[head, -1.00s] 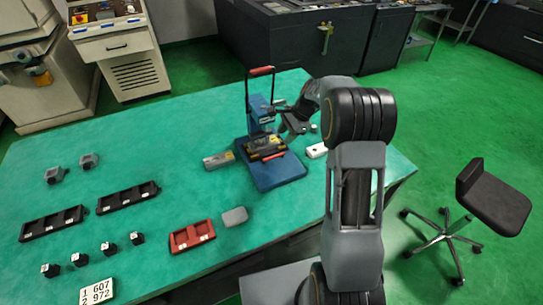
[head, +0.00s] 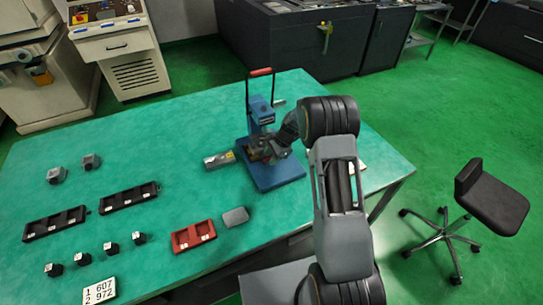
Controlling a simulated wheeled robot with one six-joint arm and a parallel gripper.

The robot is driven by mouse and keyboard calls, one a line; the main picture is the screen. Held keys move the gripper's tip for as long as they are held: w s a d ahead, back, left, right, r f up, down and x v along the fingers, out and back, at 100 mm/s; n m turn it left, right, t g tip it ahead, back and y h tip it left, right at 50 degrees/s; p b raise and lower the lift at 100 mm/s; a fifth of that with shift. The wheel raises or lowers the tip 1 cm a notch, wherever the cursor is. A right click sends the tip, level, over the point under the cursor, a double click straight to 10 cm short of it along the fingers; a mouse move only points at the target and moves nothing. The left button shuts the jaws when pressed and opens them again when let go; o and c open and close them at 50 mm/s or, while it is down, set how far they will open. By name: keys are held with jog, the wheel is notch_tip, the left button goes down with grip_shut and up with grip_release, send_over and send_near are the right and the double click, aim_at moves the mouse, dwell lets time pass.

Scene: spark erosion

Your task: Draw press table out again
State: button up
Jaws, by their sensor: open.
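The blue press (head: 262,113) stands upright on the green table, with its red-handled lever (head: 261,72) raised at the top. Its blue base plate (head: 278,179) reaches toward the front. My gripper (head: 262,153) is at the front of the press, low over the base, where the press table sits. The gripper is open. The wrist hides most of the press table, and I cannot tell whether the fingers touch it.
A red tray (head: 193,236) and a grey block (head: 235,217) lie in front of the press. Two black trays (head: 54,223), several small black blocks (head: 110,248) and two grey parts (head: 57,174) are at the left. A number card (head: 99,291) lies at the front. The table's middle is clear.

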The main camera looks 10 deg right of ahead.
grip_shut()
dwell(0.3)
dwell(0.3)
